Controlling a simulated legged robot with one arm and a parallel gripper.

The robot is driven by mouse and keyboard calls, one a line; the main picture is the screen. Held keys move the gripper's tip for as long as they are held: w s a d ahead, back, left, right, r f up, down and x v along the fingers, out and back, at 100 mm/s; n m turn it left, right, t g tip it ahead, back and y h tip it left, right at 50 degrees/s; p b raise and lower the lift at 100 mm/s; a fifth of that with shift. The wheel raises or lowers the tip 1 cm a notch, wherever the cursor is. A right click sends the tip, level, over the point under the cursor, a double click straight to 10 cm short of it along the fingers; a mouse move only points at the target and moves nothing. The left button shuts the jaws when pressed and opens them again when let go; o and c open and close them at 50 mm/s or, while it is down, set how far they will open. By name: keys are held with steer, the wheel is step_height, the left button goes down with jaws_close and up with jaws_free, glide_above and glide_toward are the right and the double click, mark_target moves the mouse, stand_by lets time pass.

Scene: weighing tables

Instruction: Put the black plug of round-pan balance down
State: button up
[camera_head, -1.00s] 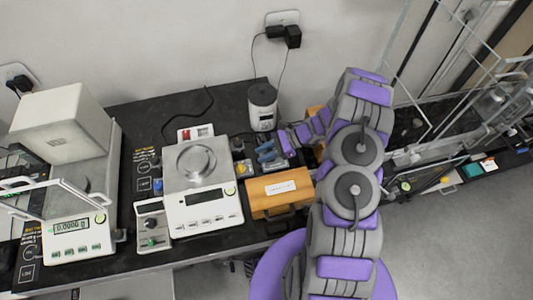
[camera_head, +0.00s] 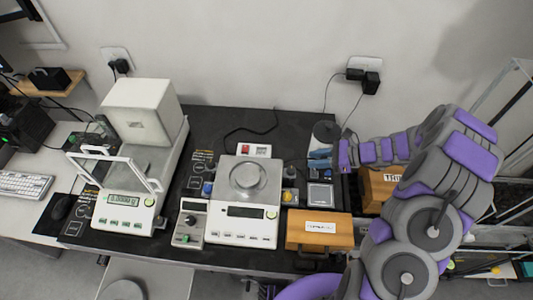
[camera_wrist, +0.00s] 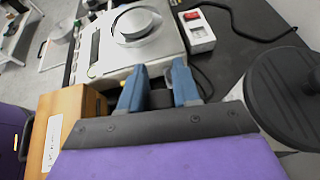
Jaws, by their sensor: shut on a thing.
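The round-pan balance (camera_head: 240,226) stands on the black table with its round metal pan (camera_head: 247,178) facing up. Its pan (camera_wrist: 137,24) and white body also show in the wrist view. My gripper (camera_head: 322,158) is right of the balance, over the table's back right part. In the wrist view my gripper's blue fingers (camera_wrist: 157,78) are shut on a dark object, apparently the black plug (camera_wrist: 161,98), set low between them and partly hidden. In the head view the plug cannot be made out.
A white socket box with a red switch (camera_head: 254,150) lies behind the balance; it also shows in the wrist view (camera_wrist: 199,32). A wooden box (camera_head: 318,230) is at the front right. A grey cylinder device (camera_head: 326,130) stands behind my gripper. A boxed balance (camera_head: 126,208) stands left.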

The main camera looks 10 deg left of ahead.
steer(key=shift+w+r+m+t+h, duration=1.7)
steer(key=shift+w+r+m+t, duration=1.05)
steer(key=shift+r, duration=3.3)
steer(key=shift+w+r+m+t+h, duration=2)
steer(key=shift+w+r+m, duration=1.1)
steer(key=shift+r, duration=2.9)
steer(key=w+a+f+n+g+y, duration=0.2)
steer(key=w+a+f+n+y, duration=0.15)
steer(key=a+f, duration=0.75)
steer(key=a+f+n+g+y+b, duration=0.1)
steer(key=a+f, duration=0.2)
steer(key=f, duration=0.4)
steer(key=s+a+f+n+g+y+b, duration=0.1)
steer(key=a+f, duration=0.3)
steer(key=f, duration=0.4)
steer(key=s+a+f+n+g+y+b, duration=0.1)
steer(key=a+f, duration=0.3)
steer(key=f, duration=0.4)
steer(key=shift+s+n+g, duration=0.1)
steer(key=shift+n+g, duration=0.35)
steer(key=shift+n, duration=0.45)
steer(key=shift+r, duration=0.1)
